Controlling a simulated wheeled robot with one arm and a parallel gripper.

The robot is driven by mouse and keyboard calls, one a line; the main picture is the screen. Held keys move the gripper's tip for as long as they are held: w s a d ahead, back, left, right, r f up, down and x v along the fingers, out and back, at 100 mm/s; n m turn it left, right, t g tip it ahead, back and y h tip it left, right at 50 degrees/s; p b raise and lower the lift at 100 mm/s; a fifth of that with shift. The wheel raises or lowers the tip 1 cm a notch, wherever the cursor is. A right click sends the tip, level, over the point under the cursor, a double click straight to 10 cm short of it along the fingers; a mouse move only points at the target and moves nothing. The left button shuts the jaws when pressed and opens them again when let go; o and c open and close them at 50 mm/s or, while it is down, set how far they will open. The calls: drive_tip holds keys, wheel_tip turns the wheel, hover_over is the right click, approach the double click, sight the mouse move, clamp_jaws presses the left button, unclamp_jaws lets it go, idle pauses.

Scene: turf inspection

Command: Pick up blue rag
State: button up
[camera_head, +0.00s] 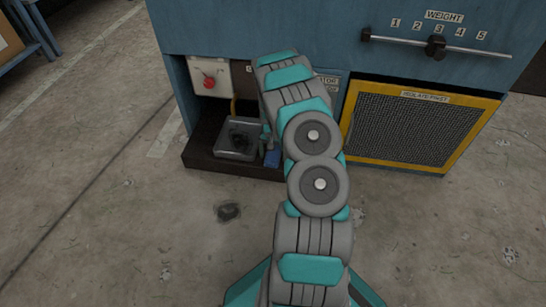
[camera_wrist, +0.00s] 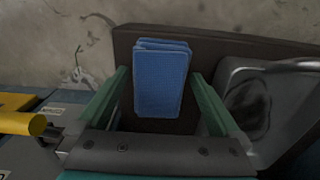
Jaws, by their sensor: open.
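The blue rag (camera_wrist: 161,82) is a folded blue block of cloth in the middle of the wrist view. It lies on a dark brown shelf (camera_wrist: 125,40) at the base of the machine. My gripper (camera_wrist: 160,88) is open, with one green finger on each side of the rag. A gap shows between the rag and each finger, and I cannot tell how far the fingers reach down beside it. In the head view a small part of the blue rag (camera_head: 272,158) shows beside my arm, which hides most of my gripper.
A grey metal tray (camera_head: 222,154) with dark contents stands on the shelf just left of the rag. Above it is a box with a red button (camera_head: 209,82). A yellow-framed mesh panel (camera_head: 410,128) is right of my arm. The concrete floor in front is mostly open.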

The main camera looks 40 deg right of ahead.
drive_tip(key=c, duration=1.3)
